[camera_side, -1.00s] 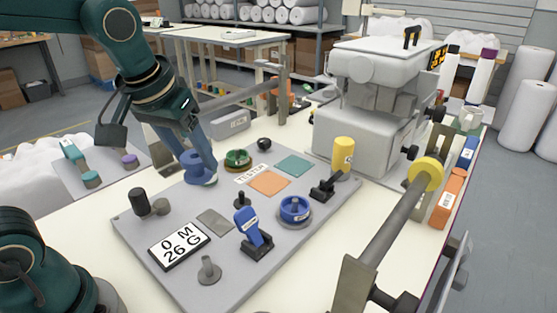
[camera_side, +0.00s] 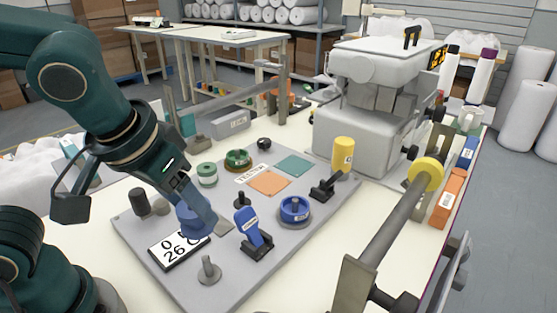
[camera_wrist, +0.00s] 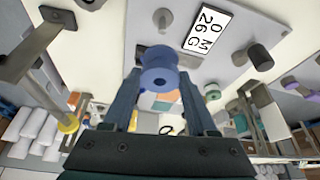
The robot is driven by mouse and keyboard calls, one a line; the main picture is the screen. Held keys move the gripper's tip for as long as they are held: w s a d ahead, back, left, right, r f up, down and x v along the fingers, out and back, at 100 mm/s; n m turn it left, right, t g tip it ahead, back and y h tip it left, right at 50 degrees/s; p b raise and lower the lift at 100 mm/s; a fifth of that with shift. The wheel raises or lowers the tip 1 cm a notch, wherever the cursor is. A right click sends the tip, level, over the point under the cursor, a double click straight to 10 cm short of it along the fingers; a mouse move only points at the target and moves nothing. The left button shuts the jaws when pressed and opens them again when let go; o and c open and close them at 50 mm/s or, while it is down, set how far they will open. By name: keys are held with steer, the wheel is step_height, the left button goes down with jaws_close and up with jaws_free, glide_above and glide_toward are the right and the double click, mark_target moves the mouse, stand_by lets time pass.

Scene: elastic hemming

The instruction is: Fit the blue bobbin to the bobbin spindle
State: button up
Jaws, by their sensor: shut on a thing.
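The blue bobbin (camera_side: 190,220) is held at the tips of my gripper (camera_side: 203,212), above the board near the white "0 M 26 G" card. In the wrist view the blue bobbin (camera_wrist: 158,64) sits between the two fingers of my gripper (camera_wrist: 160,82), its holed end facing the camera. A grey upright peg on a round base (camera_side: 208,270) stands at the board's front corner, apart from the bobbin; a grey peg (camera_wrist: 162,18) also shows at the top of the wrist view. A smaller dark peg (camera_side: 241,200) stands mid-board. I cannot tell which peg is the bobbin spindle.
The card (camera_side: 172,252) lies just below the held bobbin. A blue piece on a black stand (camera_side: 247,225), a blue ring-shaped part (camera_side: 294,209) and a yellow spool (camera_side: 343,152) stand to the right. A dark cylinder (camera_side: 139,201) stands left. A pale green bobbin (camera_side: 207,174) is behind.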

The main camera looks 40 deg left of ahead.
glide_above(204, 259)
steer(key=shift+s+f, duration=0.1)
steer(key=shift+f, duration=2.7)
steer(key=shift+f, duration=2.8)
stand_by(0.7)
steer(key=o, duration=1.2)
steer(key=shift+r, duration=0.15)
steer(key=shift+s+r, duration=0.2)
steer(key=shift+r, duration=0.35)
steer(key=shift+v, duration=1.9)
